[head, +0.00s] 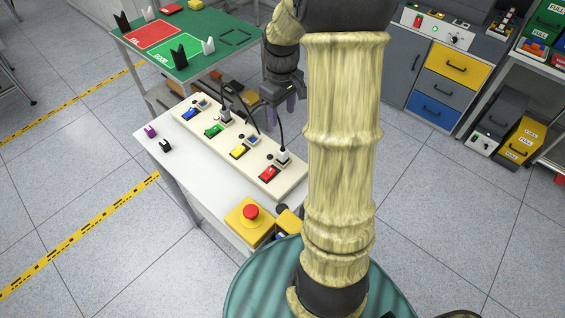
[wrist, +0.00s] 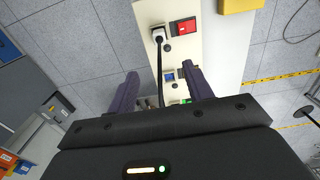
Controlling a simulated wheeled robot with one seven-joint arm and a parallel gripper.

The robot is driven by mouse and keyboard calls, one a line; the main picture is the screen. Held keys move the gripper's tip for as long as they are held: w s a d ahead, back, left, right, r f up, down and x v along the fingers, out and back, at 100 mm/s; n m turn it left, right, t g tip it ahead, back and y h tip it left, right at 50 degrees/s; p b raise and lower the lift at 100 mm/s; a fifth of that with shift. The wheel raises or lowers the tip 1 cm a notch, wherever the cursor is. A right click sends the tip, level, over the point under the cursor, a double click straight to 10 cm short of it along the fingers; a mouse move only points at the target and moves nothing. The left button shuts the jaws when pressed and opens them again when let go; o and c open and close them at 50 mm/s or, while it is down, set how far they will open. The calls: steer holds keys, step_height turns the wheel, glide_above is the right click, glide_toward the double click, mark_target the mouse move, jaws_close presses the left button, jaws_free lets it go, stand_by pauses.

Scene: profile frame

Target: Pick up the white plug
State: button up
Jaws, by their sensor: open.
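The white plug (head: 283,156) sits upright in a socket by the red switch (head: 269,173), at the near end of a cream panel (head: 293,181) on the white table. A black cable rises from it. The plug also shows in the wrist view (wrist: 158,34), beyond my fingertips, with its cable running down between them. My gripper (head: 290,108) is open, above the panel's back edge and apart from the plug. In the wrist view my gripper (wrist: 161,74) has nothing clasped between its two dark fingers.
The panel also carries yellow (head: 239,152), green (head: 213,131) and blue (head: 191,114) switches. A grey plug (head: 225,116) stands near the green one. A red emergency button (head: 250,212) on a yellow box stands at the table's near end. Small purple (head: 150,131) and black (head: 165,145) pieces lie left.

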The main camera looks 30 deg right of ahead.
mark_target(283, 150)
steer(key=shift+r, duration=0.1)
step_height(283, 150, down, 12)
steer(key=shift+w+f+p, duration=0.1)
steer(key=shift+p, duration=0.8)
steer(key=shift+s, duration=0.2)
steer(key=shift+s+f, duration=0.1)
steer(key=shift+f, duration=0.45)
step_height(283, 150, down, 4)
steer(key=shift+r+p, duration=0.1)
steer(key=shift+p, duration=0.65)
steer(key=shift+w+d+f, duration=0.1)
steer(key=shift+w+f, duration=0.1)
